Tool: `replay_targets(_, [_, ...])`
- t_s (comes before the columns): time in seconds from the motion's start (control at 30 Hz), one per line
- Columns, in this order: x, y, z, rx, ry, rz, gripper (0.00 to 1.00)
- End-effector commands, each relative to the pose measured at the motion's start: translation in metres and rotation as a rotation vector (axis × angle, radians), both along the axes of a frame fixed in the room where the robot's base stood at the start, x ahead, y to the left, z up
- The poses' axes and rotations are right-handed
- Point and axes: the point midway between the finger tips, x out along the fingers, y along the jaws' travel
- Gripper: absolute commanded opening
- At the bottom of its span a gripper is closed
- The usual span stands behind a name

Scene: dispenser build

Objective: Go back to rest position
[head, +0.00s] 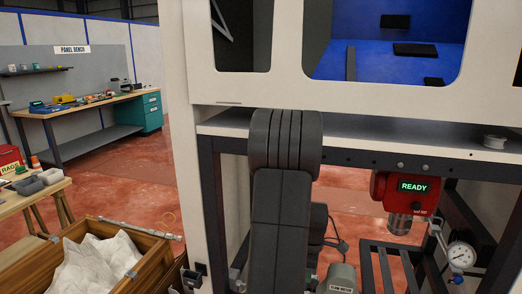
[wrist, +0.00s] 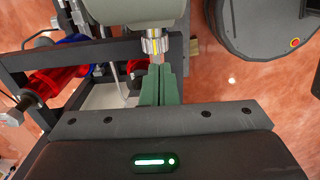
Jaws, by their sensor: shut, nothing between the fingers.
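My gripper (wrist: 160,72) shows in the wrist view with its two green fingers together and nothing held. Its fingertips are just below a silver toothed collar (wrist: 155,42) under a grey-green housing (wrist: 130,10); I cannot tell whether they touch. In the head view a similar grey-green unit (head: 342,279) with a small label sits low beside my arm. My gripper is hidden in the head view, where my dark arm fills the middle.
A white cabinet with a dark frame (head: 211,215) surrounds my arm. A red unit (head: 408,190) reading READY hangs at right, near a pressure gauge (head: 461,255). A wooden crate (head: 145,265) stands at lower left. Red and blue parts (wrist: 65,75) lie left in the wrist view.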

Motion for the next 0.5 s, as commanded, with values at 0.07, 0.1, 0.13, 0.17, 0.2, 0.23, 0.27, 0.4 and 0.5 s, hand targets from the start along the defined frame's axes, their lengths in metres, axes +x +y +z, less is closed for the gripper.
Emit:
replay_targets(0.07, [0.0, 0.0, 0.0, 0.0, 0.0, 0.0, 0.0])
replay_targets(0.1, [0.0, 0.0, -0.001, 0.0, 0.0, 0.0, 0.0])
replay_targets(0.13, [0.0, 0.0, -0.001, 0.0, 0.0, 0.0, 0.0])
replay_targets(0.17, [0.0, 0.0, -0.001, 0.0, 0.0, 0.0, 0.0])
replay_targets(0.2, [0.0, 0.0, -0.001, 0.0, 0.0, 0.0, 0.0])
replay_targets(0.23, [0.0, 0.0, -0.001, 0.0, 0.0, 0.0, 0.0])
replay_targets(0.27, [0.0, 0.0, -0.001, 0.0, 0.0, 0.0, 0.0])
replay_targets(0.4, [0.0, 0.0, -0.006, 0.0, 0.0, 0.0, 0.0])
replay_targets(0.5, [0.0, 0.0, -0.014, 0.0, 0.001, 0.0, 0.0])
